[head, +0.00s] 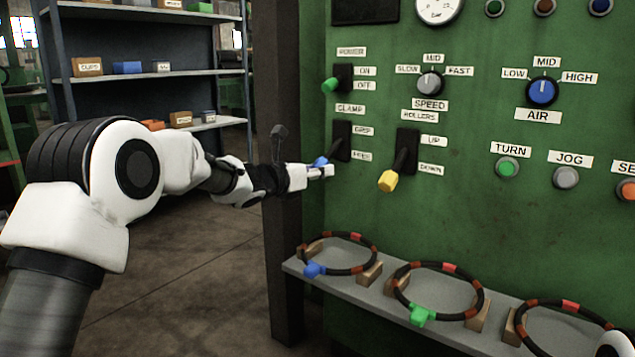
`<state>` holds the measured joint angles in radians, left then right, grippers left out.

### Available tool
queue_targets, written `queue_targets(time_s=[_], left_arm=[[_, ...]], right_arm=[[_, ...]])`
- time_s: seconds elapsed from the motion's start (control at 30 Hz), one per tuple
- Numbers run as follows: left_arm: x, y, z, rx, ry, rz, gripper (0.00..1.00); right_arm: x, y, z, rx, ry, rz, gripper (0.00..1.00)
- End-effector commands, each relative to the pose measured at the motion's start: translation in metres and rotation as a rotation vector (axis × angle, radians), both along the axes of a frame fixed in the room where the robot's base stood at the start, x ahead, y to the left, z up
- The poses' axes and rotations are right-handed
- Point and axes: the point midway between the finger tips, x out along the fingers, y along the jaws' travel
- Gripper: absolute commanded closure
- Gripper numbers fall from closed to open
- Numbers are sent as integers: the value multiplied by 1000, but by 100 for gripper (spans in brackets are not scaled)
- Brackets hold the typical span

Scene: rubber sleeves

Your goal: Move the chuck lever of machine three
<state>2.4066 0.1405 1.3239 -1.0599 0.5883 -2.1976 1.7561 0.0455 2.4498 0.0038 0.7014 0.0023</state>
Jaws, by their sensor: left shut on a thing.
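A lever with a blue knob (320,162) comes out of a black slot (342,142) under the label CLAMP on the green panel. Its slot is marked GRIP at the top and FREE at the bottom, and the lever slants out and down towards the lower label. No label reading chuck shows. My left gripper (321,172) is shut on the blue knob and partly hides it.
A lever with a yellow knob (388,181), marked UP and DOWN, is close to the right. A green-tipped power switch (329,85) sits above. A grey shelf (386,297) below holds several rings on wooden blocks. A dark post (283,220) stands just behind my left wrist.

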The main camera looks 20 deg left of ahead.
Motion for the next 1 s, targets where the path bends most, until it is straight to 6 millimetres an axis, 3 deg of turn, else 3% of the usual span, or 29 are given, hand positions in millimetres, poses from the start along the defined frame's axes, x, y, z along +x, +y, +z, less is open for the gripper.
queue_targets(time_s=[0.33, 0.37, 0.4, 0.43, 0.77, 0.87, 1.0], left_arm=[[0, 0, -3, 0, 4, 0, 100], [0, 0, -4, 0, 4, 0, 59], [0, 0, -3, 0, 4, 0, 45], [0, 0, -3, 0, 4, 0, 40], [-2, 1, -1, -1, 1, 0, 40], [-12, 6, 1, -3, 2, 2, 40], [-40, 20, 5, -5, 1, 2, 40]], right_arm=[[0, 0, -1, 0, 0, 0, 60], [0, 0, -1, 0, 0, 0, 60], [0, 0, -1, 0, 0, 0, 60], [0, 0, -1, 0, 0, 0, 60], [0, 0, -1, 0, 1, -1, 60], [0, 0, -1, 0, 1, -1, 60], [0, 0, -1, 0, 1, 0, 60]])
